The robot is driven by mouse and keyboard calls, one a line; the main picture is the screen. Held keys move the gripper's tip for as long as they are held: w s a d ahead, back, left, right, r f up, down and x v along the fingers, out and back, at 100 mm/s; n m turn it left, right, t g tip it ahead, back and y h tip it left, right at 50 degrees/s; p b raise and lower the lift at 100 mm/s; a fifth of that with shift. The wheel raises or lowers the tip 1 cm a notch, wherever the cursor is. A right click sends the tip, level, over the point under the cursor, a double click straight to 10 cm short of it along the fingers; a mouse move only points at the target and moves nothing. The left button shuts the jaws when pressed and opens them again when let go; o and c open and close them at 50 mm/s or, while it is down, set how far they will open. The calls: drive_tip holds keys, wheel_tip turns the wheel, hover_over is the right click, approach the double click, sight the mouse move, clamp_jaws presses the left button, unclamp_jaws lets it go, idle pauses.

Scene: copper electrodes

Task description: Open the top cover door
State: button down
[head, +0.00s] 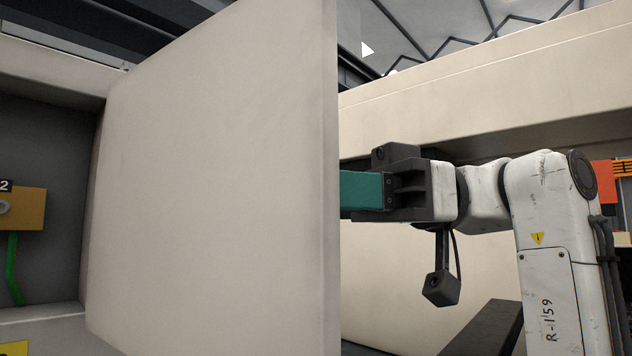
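The beige cover door (215,185) stands swung out from the cabinet, with its left edge at the opening and its free edge toward the middle of the view. My gripper (362,190) is at the right of that free edge. Its teal fingers reach left and pass out of sight behind the door. The fingertips are hidden, so I cannot tell whether they touch the door or are apart. No handle shows on the visible face.
Left of the door is a dark grey recess (45,145) with a copper-coloured block (28,208), marked 2, and a green cable (14,270). A beige wall (500,85) runs behind my arm. Orange parts (605,174) show at the far right.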

drive_tip(key=shift+w+a, duration=0.1)
idle(0.3)
drive_tip(key=c, duration=1.2)
unclamp_jaws()
drive_tip(key=shift+a, duration=0.2)
drive_tip(key=shift+d, duration=0.1)
